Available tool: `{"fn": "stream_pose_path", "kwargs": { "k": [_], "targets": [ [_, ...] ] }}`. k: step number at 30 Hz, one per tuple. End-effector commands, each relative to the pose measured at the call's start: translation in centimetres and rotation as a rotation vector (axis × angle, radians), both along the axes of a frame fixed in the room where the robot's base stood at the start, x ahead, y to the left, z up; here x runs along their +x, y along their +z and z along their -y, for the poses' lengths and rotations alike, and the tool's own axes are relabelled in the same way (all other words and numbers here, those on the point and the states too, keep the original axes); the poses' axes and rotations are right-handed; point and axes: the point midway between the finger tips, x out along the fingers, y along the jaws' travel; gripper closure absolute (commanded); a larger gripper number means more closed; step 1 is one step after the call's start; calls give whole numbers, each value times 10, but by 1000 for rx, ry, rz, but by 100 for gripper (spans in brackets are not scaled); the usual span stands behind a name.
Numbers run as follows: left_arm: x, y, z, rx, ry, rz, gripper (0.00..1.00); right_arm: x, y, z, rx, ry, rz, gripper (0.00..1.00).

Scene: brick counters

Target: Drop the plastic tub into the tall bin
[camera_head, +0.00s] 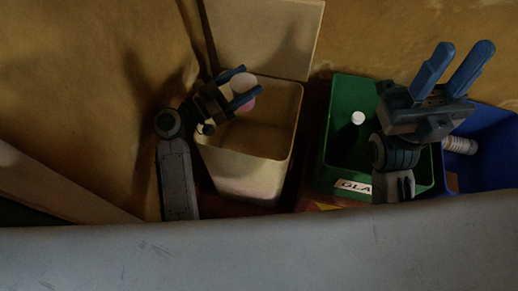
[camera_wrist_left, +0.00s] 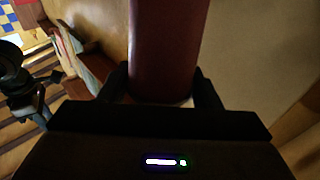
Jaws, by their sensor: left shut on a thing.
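The plastic tub (camera_head: 245,83) looks pinkish in the head view, with a round end facing up. My left gripper (camera_head: 241,86) is shut on it, with one blue finger on each side. In the left wrist view the tub (camera_wrist_left: 166,45) is a dark red cylinder with a pale rim between the fingers. The tall bin (camera_head: 245,178) is beige and open, its lid (camera_head: 265,35) tipped back. The tub appears over the bin's upper left part; its exact height is unclear. My right gripper (camera_head: 455,72) is open and empty, over the green bin's right side.
A green bin (camera_head: 328,172) with a partly readable label (camera_head: 354,187) holds a dark bottle with a white cap (camera_head: 358,118). A blue bin (camera_head: 490,178) at the right holds a ribbed pale can (camera_head: 460,145). A grey surface (camera_head: 250,255) spans the front.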

Motion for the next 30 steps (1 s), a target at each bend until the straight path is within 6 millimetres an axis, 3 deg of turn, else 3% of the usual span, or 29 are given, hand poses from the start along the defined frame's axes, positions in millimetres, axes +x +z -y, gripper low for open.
{"fn": "stream_pose_path", "kwargs": {
  "k": [1,6,15,16,20,30],
  "targets": [
    [0,-11,0,0,0,-2,64,0,-5,0,3,-1,6,67],
    [0,-25,0,-1,1,-1,64,0,-8,0,11,-8,12,67],
    [0,-28,0,-1,1,-1,64,0,-7,0,15,-10,15,67],
    [0,-28,0,-1,1,-1,41,0,-7,0,15,-10,15,67],
    [0,-28,0,-1,1,-1,17,0,-7,0,15,-10,15,67],
    [3,-24,-1,0,2,1,17,0,-6,0,14,-10,14,67]
  ]
}}
